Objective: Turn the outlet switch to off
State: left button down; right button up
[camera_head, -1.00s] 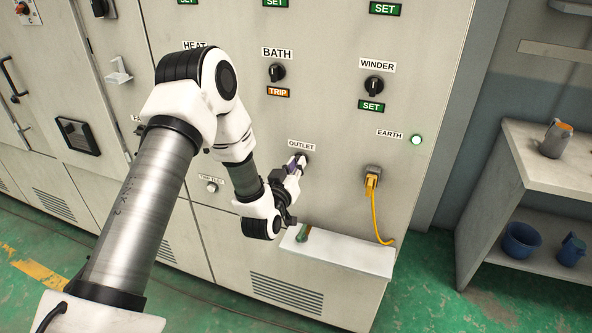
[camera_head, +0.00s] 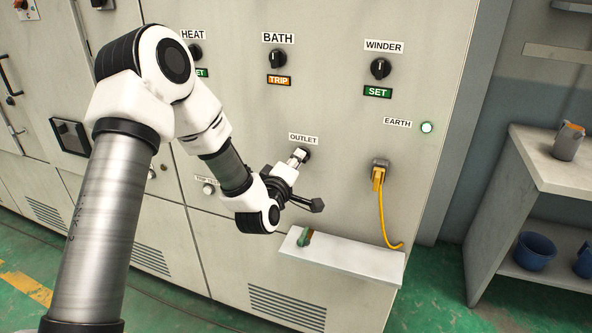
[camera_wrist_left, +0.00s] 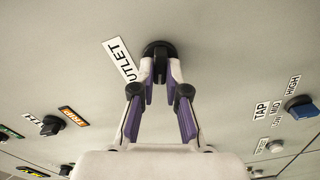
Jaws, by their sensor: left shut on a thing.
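The outlet switch is a black round knob (camera_wrist_left: 158,50) on the cabinet front, under the OUTLET label (camera_head: 303,138); in the head view it shows as a dark spot (camera_head: 306,153) behind my fingertips. My left gripper (camera_head: 299,157) reaches it from the lower left. In the left wrist view my left gripper (camera_wrist_left: 160,76) has one finger on each side of the knob's grip and is shut on it. The fingers hide much of the grip, so its exact setting is hard to read. My right gripper is not in view.
A white ledge (camera_head: 345,258) with a small green and brown object juts out below. BATH (camera_head: 277,58) and WINDER (camera_head: 380,68) knobs are above.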

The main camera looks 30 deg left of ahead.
pick_arm(q)
jog(key=shift+f+n+b, duration=0.1)
jog(key=shift+n+b, duration=1.45)
jog(key=shift+n, duration=0.55)
jog(key=c, duration=1.2)
grip_release()
jog(key=shift+w, duration=0.1)
jog(key=v, duration=0.7)
jog(key=shift+s+d, duration=0.1)
jog(key=shift+s, duration=0.15)
